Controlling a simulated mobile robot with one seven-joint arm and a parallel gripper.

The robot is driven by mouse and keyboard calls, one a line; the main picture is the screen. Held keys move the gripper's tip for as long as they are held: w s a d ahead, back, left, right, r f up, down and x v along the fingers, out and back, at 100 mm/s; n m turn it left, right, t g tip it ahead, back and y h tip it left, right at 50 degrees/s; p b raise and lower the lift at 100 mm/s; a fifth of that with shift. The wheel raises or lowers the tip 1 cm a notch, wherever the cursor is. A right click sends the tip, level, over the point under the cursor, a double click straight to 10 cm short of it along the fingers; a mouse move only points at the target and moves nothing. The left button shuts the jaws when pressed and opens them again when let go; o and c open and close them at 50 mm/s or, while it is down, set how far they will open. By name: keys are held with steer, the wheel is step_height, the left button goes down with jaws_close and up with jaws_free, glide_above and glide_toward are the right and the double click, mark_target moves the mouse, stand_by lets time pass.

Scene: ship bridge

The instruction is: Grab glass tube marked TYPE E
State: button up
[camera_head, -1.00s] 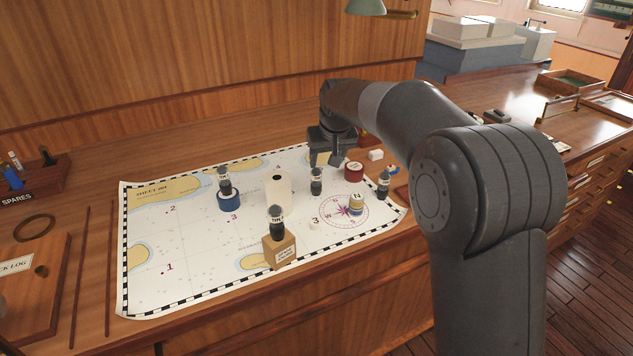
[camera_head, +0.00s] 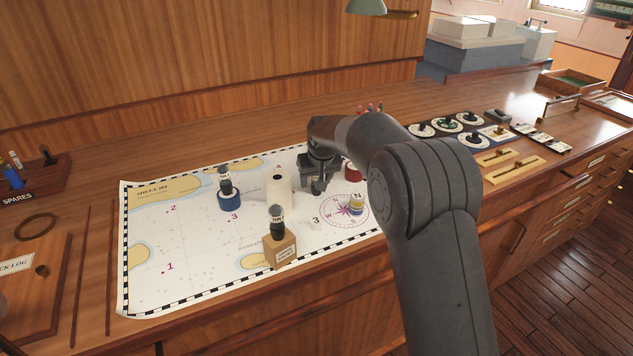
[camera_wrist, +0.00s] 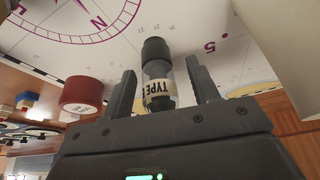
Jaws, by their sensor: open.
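A glass tube with black ends (camera_wrist: 158,90) stands between the two fingers of my gripper (camera_wrist: 160,70) in the wrist view. Its cream label reads "TYPE", and the letter after it is cut off. The fingers are open, one on each side, with gaps visible. In the head view my gripper (camera_head: 317,182) is low over the chart behind the compass rose, largely covering this tube. Another tube (camera_head: 225,181) stands in a blue ring, and another (camera_head: 277,222) stands on a wooden block; their labels are too small to read surely.
A white cylinder (camera_head: 279,193) stands close left of my gripper. The chart's left part (camera_head: 180,250) is mostly clear.

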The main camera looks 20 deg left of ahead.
steer(key=shift+w+a+f, duration=0.1)
steer(key=shift+w+f, duration=0.05)
steer(key=shift+f, duration=0.15)
steer(key=shift+c, duration=0.5)
steer(key=c, duration=0.9)
steer(key=shift+r, duration=0.15)
steer(key=shift+c, duration=0.2)
